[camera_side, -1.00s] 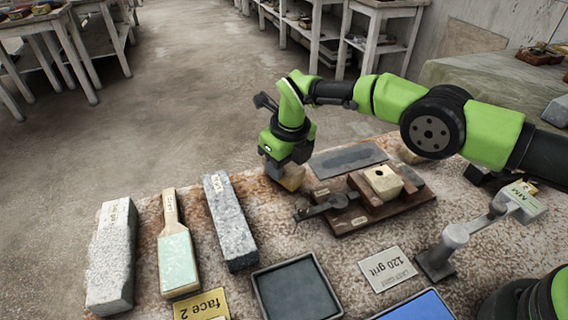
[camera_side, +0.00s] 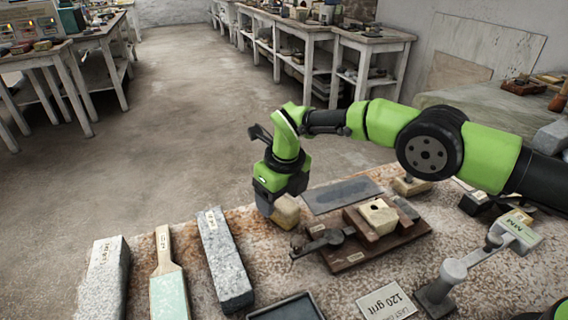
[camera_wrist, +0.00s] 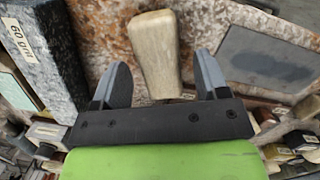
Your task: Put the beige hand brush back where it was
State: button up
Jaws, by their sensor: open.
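A beige block-shaped piece (camera_side: 286,210), which looks like the hand brush, stands on the rust-stained bench at my gripper (camera_side: 268,204). In the wrist view the beige piece (camera_wrist: 155,45) lies between the two spread fingers of my gripper (camera_wrist: 162,62), with a gap on both sides. My gripper is open and not closed on it. No bristles show, and in the side view the fingers are partly hidden, so I cannot tell how far down they reach.
A speckled grey stone bar (camera_side: 225,260) lies to the left, with a wooden-handled pad (camera_side: 168,285) and a paler bar (camera_side: 105,280) beyond. A grey plate (camera_side: 342,195) and a brown wooden fixture (camera_side: 365,240) stand close on the right. A black tray (camera_side: 290,308) is in front.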

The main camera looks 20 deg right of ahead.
notch_tip(320, 180, up, 10)
jog(key=s, duration=0.1)
jog(key=shift+s+d, duration=0.3)
jog(key=shift+d, duration=0.05)
jog(key=shift+r, duration=0.1)
notch_tip(320, 180, up, 10)
jog(key=f+n+t, duration=0.1)
jog(key=n, duration=0.4)
send_over(286, 204)
jog(key=s+d, duration=0.2)
jog(key=d, duration=0.3)
jog(key=s+d+r+n+t+y, duration=0.1)
jog(key=s+d+r+n, duration=0.55)
jog(key=r+n, duration=0.2)
jog(key=s+d+n+t, duration=0.1)
jog(key=s+d+n, duration=0.2)
jog(key=s+n, duration=0.4)
jog(key=s+d+n+t, duration=0.2)
jog(key=s+n, duration=0.5)
jog(key=s, duration=0.5)
jog(key=shift+d+f+t, duration=0.15)
jog(key=shift+d+t, duration=0.15)
jog(key=shift+d, duration=0.15)
